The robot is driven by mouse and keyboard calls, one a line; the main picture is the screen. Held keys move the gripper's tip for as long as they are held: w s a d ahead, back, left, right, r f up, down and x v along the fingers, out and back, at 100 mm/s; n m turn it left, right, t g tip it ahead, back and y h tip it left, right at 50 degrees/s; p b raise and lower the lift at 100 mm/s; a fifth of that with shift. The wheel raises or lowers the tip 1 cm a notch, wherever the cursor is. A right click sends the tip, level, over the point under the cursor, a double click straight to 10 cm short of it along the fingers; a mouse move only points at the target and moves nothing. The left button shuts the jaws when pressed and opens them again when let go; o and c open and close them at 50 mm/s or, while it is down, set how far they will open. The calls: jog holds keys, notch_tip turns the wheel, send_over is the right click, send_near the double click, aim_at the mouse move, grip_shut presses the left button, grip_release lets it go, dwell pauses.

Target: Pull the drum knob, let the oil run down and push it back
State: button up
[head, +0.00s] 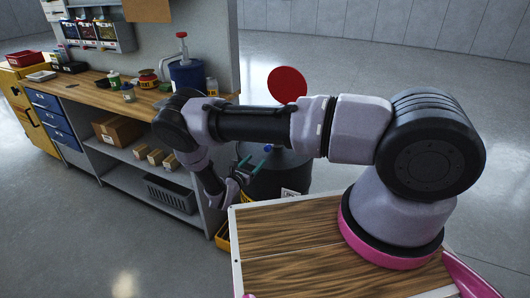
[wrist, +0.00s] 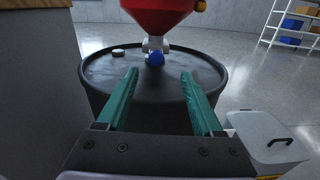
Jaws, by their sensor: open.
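The black drum (wrist: 100,70) stands in front of my gripper in the wrist view, and part of it (head: 280,178) shows behind my arm in the head view. A red funnel (wrist: 158,14) sits above its lid on a pale metal fitting. The funnel's red round top (head: 287,84) shows over my arm. A blue ball knob (wrist: 156,59) is on the fitting's near side, and it also shows in the head view (head: 267,148). My gripper (wrist: 159,73) is open and empty. Its teal fingers (head: 254,161) point at the knob, which lies beyond the tips and between their lines. No oil is visible.
A workbench (head: 88,80) with a blue canister (head: 187,75) and small containers stands left of the drum. A grey lidded bin (wrist: 268,135) is right of my gripper. White shelving (wrist: 292,28) stands far back. A small cap (wrist: 118,50) lies on the drum lid.

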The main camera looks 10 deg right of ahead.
jog(key=shift+n+t, duration=0.3)
jog(key=shift+n, duration=0.1)
jog(key=x, duration=0.3)
jog(key=f+x, duration=0.1)
jog(key=x, duration=0.6)
jog(key=shift+w+f, duration=0.2)
jog(key=shift+w, duration=0.05)
grip_shut()
dwell(0.8)
